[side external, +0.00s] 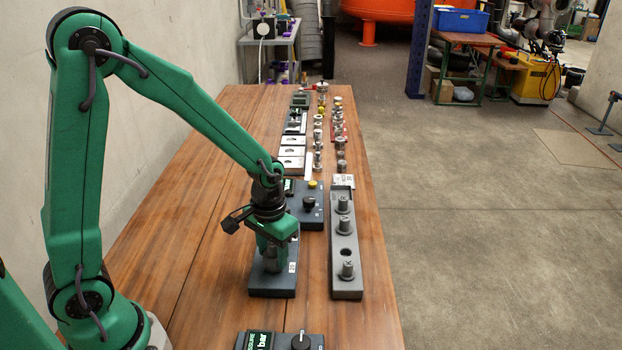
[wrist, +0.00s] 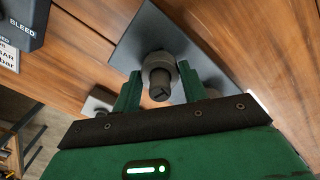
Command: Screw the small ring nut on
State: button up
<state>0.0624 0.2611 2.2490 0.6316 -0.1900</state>
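In the wrist view a grey ring-like collar, which looks like the small ring nut (wrist: 154,60), sits around a dark grey threaded stub (wrist: 160,84) on a dark square plate (wrist: 135,38). My gripper (wrist: 160,76) has its two green fingers on either side of the collar and seems shut on it; the contact edges are partly hidden. In the side view my gripper (side external: 270,240) points down over the dark plate (side external: 272,284), and its fingers largely hide the stub and nut. How far the nut sits on the thread cannot be told.
A grey holder bar (side external: 345,226) stands right of the plate, with pegged pieces near both ends and an empty hole (side external: 347,252) between. A control box (side external: 309,205) stands behind, and a pressure display box (side external: 280,341) in front. Several fittings (side external: 320,135) line the far table.

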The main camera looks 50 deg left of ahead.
dwell(0.3)
jog(key=shift+m, duration=1.1)
grip_shut()
jog(key=shift+m, duration=1.9)
jog(key=o, duration=1.2)
grip_release()
jog(key=shift+o, duration=1)
jog(key=shift+r, duration=2.95)
